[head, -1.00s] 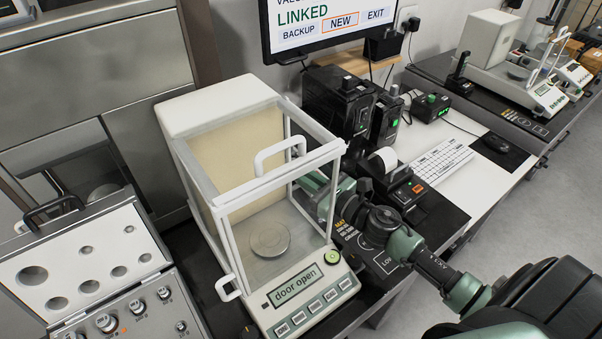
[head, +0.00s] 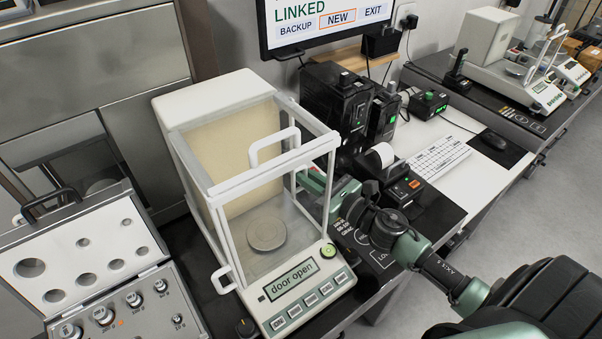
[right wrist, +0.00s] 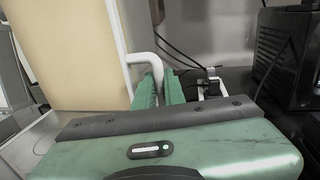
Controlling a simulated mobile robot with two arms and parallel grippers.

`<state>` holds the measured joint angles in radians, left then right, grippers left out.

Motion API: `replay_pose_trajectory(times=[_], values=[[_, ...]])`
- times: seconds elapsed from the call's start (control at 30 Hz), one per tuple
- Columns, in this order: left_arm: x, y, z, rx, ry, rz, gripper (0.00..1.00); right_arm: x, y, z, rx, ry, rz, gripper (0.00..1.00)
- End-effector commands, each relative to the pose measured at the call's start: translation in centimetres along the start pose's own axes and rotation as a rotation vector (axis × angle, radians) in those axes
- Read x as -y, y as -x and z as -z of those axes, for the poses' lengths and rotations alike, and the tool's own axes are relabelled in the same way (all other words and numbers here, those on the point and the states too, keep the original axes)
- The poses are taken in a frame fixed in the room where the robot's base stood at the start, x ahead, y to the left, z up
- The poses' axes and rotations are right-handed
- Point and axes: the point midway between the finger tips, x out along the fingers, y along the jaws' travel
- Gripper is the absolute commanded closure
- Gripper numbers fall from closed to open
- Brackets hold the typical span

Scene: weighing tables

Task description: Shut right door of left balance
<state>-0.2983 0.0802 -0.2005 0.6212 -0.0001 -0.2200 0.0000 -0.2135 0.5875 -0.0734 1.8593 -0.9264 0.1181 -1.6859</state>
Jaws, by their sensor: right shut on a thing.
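The left balance (head: 256,290) has a white-framed glass draft shield, and its display (head: 292,279) reads "door open". Its pan (head: 267,233) is empty. My right gripper (head: 308,181) is at the right side of the shield, reaching in from the right. In the right wrist view its green fingers (right wrist: 159,88) are shut on the white right door handle (right wrist: 142,60), which curves down to them. The glass is clear, so how far the right door stands open is hard to tell. My left gripper is not in view.
An open weight case (head: 90,262) lies left of the balance. Black instruments (head: 340,115) and a small printer (head: 398,185) stand close to its right, near my right arm. A keyboard (head: 441,157) lies beyond. A second balance (head: 500,65) stands on the far table.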

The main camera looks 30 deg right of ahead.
Motion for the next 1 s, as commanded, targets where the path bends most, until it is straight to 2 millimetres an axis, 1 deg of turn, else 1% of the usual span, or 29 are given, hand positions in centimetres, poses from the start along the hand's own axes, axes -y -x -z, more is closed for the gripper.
replay_pose_trajectory(times=[0.07, 0.2, 0.3, 0.33, 0.5, 0.67, 0.77, 0.87, 1.0], values=[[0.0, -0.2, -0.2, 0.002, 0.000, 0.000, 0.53, -0.1, 0.4, 0.2, -0.003, 0.001, 0.000, 1.00], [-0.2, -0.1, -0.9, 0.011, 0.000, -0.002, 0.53, -0.1, 0.4, 0.0, -0.001, 0.001, 0.000, 1.00], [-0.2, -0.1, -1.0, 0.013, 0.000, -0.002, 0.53, -0.1, 0.4, -0.1, 0.001, 0.001, 0.001, 1.00], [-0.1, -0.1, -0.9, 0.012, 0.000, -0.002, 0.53, -0.1, 0.4, -0.1, 0.001, 0.001, 0.001, 0.81], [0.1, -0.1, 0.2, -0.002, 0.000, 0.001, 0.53, -0.1, 0.4, 0.0, 0.000, 0.001, 0.000, 0.80], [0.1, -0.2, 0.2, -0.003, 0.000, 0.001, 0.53, -0.1, 0.5, 0.1, -0.001, 0.000, 0.000, 0.80], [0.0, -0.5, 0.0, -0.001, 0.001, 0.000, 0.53, -0.1, 1.1, 0.3, -0.003, 0.000, 0.000, 0.80], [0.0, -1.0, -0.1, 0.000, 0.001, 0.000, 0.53, -0.1, 2.5, 0.5, -0.004, 0.000, 0.000, 0.80], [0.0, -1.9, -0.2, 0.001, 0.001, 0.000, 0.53, -0.1, 4.9, 0.5, -0.003, -0.001, 0.001, 0.80]])
